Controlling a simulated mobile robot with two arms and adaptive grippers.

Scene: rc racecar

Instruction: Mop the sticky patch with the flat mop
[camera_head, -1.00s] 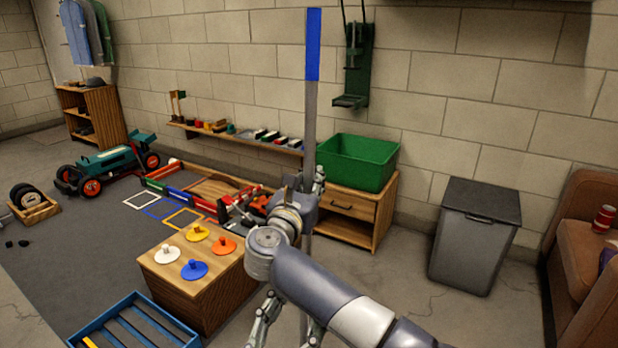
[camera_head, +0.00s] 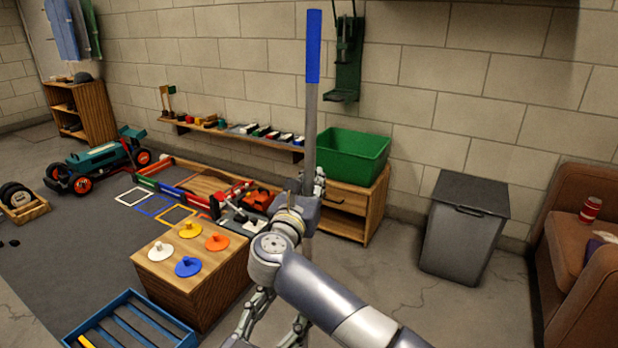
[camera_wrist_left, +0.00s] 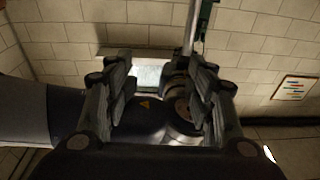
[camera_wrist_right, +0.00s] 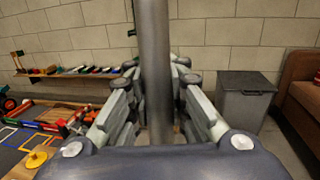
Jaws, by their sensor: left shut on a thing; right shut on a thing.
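The flat mop shows as a long upright grey pole with a blue upper end (camera_head: 313,48) in the middle of the head view. My right gripper (camera_head: 308,205) is shut on the pole. In the right wrist view the grey pole (camera_wrist_right: 154,70) runs straight up between its fingers. My left gripper (camera_wrist_left: 158,75) is low and mostly hidden in the head view. In the left wrist view its fingers stand around a dark body, with a pole (camera_wrist_left: 190,35) rising behind; its exact hold is hidden. The mop's head and the sticky patch are not in view.
A wooden box (camera_head: 195,285) with coloured knobbed discs and a blue slatted crate (camera_head: 130,335) stand left of the pole. A green bin (camera_head: 352,158) sits on a wooden cabinet (camera_head: 370,205). A grey trash bin (camera_head: 463,235) and brown couch (camera_head: 575,240) stand right, with bare floor before them.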

